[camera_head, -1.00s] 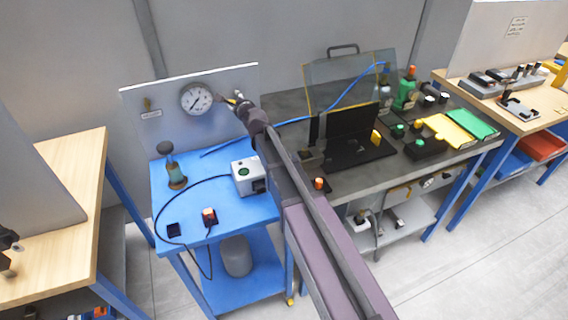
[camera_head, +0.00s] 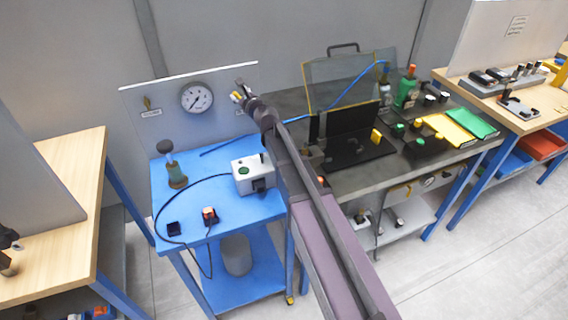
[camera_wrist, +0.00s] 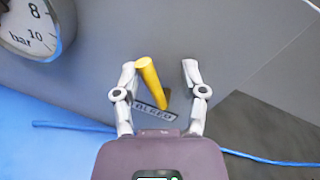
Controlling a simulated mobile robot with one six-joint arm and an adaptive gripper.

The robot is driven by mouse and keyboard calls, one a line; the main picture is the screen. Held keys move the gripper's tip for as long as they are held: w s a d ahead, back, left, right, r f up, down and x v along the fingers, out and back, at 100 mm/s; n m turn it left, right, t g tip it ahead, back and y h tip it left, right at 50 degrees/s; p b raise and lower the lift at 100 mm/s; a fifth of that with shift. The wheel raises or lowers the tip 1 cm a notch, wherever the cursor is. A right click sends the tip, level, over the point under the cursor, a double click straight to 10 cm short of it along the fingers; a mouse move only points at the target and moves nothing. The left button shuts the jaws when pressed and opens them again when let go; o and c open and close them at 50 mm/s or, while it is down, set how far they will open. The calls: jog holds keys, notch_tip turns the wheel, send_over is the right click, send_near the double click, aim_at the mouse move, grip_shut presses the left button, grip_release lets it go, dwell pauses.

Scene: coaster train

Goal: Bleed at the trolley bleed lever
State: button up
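The yellow bleed lever (camera_wrist: 151,82) stands out from the grey trolley panel beside a plate (camera_wrist: 157,111) reading "BLEED". In the wrist view it lies between the two fingers of my gripper (camera_wrist: 159,72), tilted up and left. The fingers are spread, with a gap to the lever on both sides; I see no contact. In the head view my gripper (camera_head: 242,89) is at the upper right of the trolley panel (camera_head: 170,95), and the lever (camera_head: 236,97) is partly hidden by it. The pressure gauge (camera_head: 196,98) is left of the gripper; it also shows in the wrist view (camera_wrist: 32,22).
The blue trolley (camera_head: 205,215) carries a hand pump (camera_head: 175,170), a grey box with a green button (camera_head: 250,172) and a black cable. Another small lever (camera_head: 147,102) is at the panel's left. A dark bench (camera_head: 340,175) with a clear screen stands right.

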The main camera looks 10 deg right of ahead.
jog(key=m, duration=0.1)
jog(key=d+m, duration=0.1)
jog(key=m+b, duration=0.1)
jog(key=shift+w+d+r, duration=0.1)
jog(key=shift+w+d, duration=0.1)
jog(key=shift+d, duration=0.05)
jog(key=s+d+f+n+g+h+p, duration=0.1)
jog(key=s+d+f+n+g+p, duration=0.1)
jog(key=s+n, duration=0.6)
jog(key=s+d+f+n+g+h+p, duration=0.1)
jog(key=s+d+n+g+p, duration=0.3)
jog(key=s+n, duration=0.5)
jog(key=s+d+f+n+g+h+p, duration=0.1)
jog(key=s+d+f+n+g+p, duration=0.2)
jog(key=s, duration=0.9)
jog(key=f+n+g, duration=0.1)
jog(key=n+g, duration=0.2)
jog(key=n, duration=0.2)
jog(key=shift+s+d+g+p, duration=0.15)
jog(key=shift+d+g+p, duration=0.15)
